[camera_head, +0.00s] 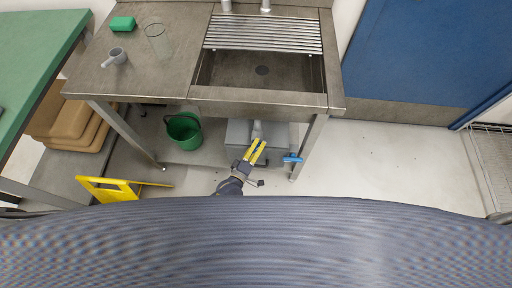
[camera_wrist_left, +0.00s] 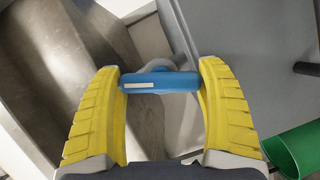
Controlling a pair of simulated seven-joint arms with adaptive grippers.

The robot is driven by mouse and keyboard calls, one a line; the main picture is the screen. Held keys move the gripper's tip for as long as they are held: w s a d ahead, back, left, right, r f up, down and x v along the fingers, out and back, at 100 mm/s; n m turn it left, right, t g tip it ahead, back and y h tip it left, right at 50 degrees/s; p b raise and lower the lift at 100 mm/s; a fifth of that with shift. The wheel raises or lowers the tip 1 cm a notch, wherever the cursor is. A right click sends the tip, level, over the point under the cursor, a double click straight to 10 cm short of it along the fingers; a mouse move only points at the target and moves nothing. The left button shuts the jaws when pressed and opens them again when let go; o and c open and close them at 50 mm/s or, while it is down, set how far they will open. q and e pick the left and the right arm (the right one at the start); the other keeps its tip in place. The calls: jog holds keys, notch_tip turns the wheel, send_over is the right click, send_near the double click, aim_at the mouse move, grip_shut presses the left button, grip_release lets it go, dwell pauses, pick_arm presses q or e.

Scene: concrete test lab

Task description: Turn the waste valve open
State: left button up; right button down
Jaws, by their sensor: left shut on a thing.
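In the left wrist view, a blue valve handle (camera_wrist_left: 160,82) with a pale label strip lies crosswise between the two fingertips. My left gripper (camera_wrist_left: 160,86) is shut on this handle, one finger at each end. A grey round pipe part (camera_wrist_left: 176,65) shows behind the handle. The held handle cannot be made out in the head view. A separate blue lever (camera_head: 292,158) is to the right, near the sink's front leg. My right gripper is not in view.
A grey box (camera_head: 238,134) stands under the sink (camera_head: 268,100). A green bucket (camera_head: 184,130) is to its left, also at the wrist view's lower right (camera_wrist_left: 296,153). A yellow folding sign (camera_head: 112,189) is farther left.

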pick_arm(q)
jog(key=n, duration=0.2)
jog(key=shift+d+n+t+h, duration=0.2)
jog(key=shift+n+t+h, duration=0.1)
jog(key=shift+t+h, duration=0.1)
jog(key=shift+w+r, duration=0.1)
dwell(1.1)
jog(key=o, duration=1.2)
jog(key=shift+a, duration=0.15)
jog(key=shift+s+a+f, duration=0.15)
jog(key=shift+s+f, duration=0.05)
jog(key=shift+s, duration=0.15)
jog(key=v, duration=1.1)
jog(key=shift+s, duration=0.2)
